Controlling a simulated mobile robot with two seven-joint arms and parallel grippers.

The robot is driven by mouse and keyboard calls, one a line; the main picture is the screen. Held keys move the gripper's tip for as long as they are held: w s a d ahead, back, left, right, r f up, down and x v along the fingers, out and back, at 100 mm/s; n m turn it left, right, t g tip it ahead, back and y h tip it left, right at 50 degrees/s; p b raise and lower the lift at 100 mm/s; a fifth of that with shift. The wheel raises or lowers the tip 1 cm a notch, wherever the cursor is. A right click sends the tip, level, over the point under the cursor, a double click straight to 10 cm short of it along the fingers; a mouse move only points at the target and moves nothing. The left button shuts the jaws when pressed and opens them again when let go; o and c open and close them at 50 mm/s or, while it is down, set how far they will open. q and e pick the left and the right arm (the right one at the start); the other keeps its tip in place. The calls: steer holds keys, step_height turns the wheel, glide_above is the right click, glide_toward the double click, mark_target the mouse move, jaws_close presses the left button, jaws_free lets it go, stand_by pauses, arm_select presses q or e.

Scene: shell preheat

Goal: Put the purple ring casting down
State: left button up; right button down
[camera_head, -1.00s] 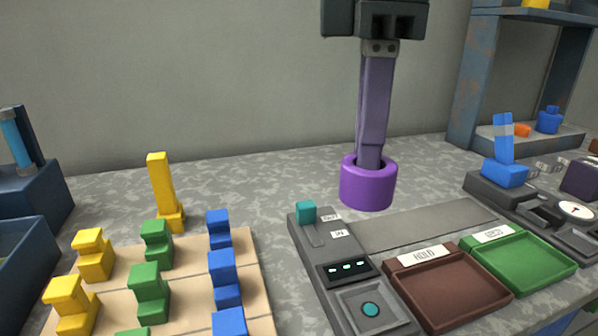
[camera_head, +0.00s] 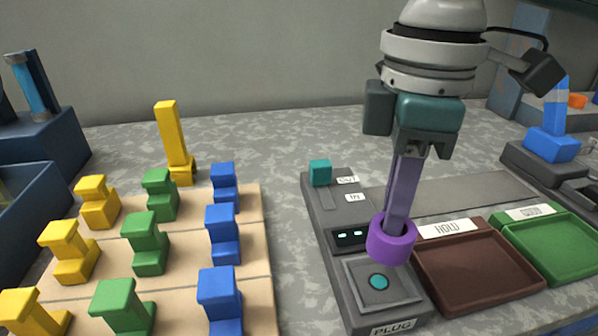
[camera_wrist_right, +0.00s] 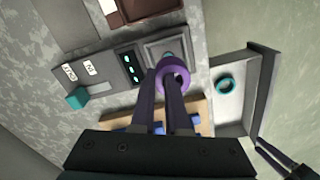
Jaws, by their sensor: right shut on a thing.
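The purple ring casting (camera_head: 391,242) is a thick short ring. My right gripper (camera_head: 397,215) holds it at the ends of its long fingers, above the pad (camera_head: 360,280) of the grey PLUG station, at its back right. The ring also shows in the right wrist view (camera_wrist_right: 174,74), with the fingertips at it and the pad behind it. I cannot tell how large the gap under the ring is. My left gripper is not in the head view; a dark forked part at the wrist view's lower right may be it, but its state is unclear.
The brown HOLD tray (camera_head: 475,285) and green tray (camera_head: 555,250) are empty, right of the station. A teal slider knob (camera_head: 320,172) stands at its back. A wooden board (camera_head: 185,275) with several yellow, green and blue blocks is left. A teal ring (camera_wrist_right: 225,86) lies in a bin.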

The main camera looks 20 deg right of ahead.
mark_target(386, 244)
step_height(386, 244, down, 5)
steer(key=shift+r+b, duration=0.1)
steer(key=shift+b, duration=0.5)
steer(key=shift+f, duration=0.2)
steer(key=shift+f, duration=0.1)
steer(key=c, duration=0.9)
jaws_free()
